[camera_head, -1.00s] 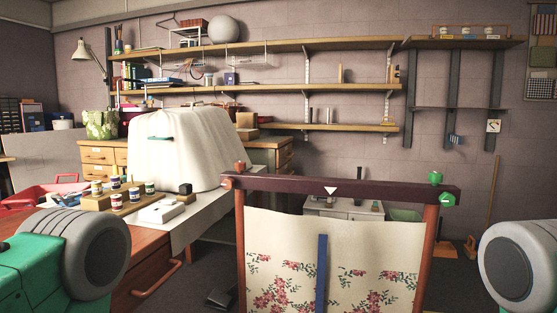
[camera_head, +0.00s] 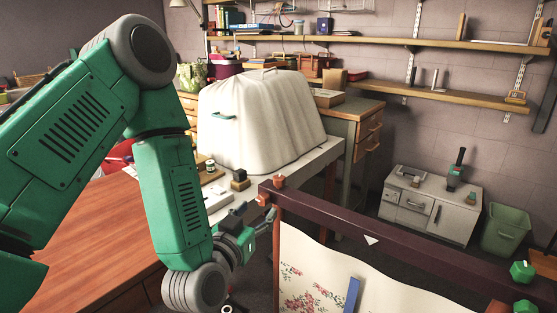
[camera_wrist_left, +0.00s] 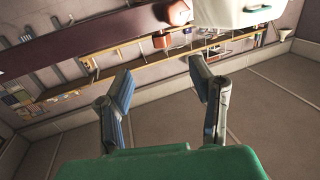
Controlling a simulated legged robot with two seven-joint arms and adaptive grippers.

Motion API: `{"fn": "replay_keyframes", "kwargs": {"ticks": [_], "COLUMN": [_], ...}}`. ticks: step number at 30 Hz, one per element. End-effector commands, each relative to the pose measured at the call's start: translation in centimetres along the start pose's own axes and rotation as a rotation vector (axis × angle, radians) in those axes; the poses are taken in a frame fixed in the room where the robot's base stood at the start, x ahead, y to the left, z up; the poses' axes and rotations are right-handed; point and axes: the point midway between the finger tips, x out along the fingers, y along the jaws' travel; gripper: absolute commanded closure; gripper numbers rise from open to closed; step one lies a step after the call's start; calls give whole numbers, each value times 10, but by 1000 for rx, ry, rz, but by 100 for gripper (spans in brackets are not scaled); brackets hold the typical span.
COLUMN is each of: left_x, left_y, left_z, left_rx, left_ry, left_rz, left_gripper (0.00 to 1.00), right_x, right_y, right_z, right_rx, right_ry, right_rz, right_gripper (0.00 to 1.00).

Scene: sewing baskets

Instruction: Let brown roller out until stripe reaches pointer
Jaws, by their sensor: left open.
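A dark brown roller bar (camera_head: 410,246) crosses the frame's top, with a white triangular pointer (camera_head: 371,240) on it. Flowered cream cloth (camera_head: 315,280) hangs below, with a blue stripe (camera_head: 352,296) lower than the pointer; the lower part is cut off. Orange-brown knobs (camera_head: 265,199) sit at the bar's left end and green knobs (camera_head: 522,271) at its right. My left gripper (camera_head: 258,221) is just below and left of the orange-brown knobs. In the left wrist view its fingers (camera_wrist_left: 158,80) are apart and empty, with an orange-brown knob (camera_wrist_left: 178,12) beyond. My right gripper is out of view.
A wooden desk (camera_head: 85,225) lies at left under my arm. A white-covered bulky object (camera_head: 262,120) stands behind the gripper, with a small black-topped block (camera_head: 239,180) near it. A white cabinet (camera_head: 430,205) and green bin (camera_head: 505,232) stand behind the bar.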

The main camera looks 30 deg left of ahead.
Motion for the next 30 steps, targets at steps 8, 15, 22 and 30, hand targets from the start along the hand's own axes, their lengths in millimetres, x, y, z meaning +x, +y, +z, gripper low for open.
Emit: {"fn": "replay_keyframes", "kwargs": {"ticks": [8,15,22,30], "left_x": [9,21,29,87], "left_y": [-2,-4,-4,-4], "left_z": [-10,-8,-9,-16], "left_rx": [1,0,-4,-2], "left_ry": [41,40,39,37], "left_rz": [-20,-21,-17,-18], "left_gripper": [51,51,51,51], "right_x": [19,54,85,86], "right_y": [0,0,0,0], "right_z": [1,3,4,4], "right_rx": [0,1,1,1], "right_ry": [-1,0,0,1], "right_rz": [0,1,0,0], "right_gripper": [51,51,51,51]}}
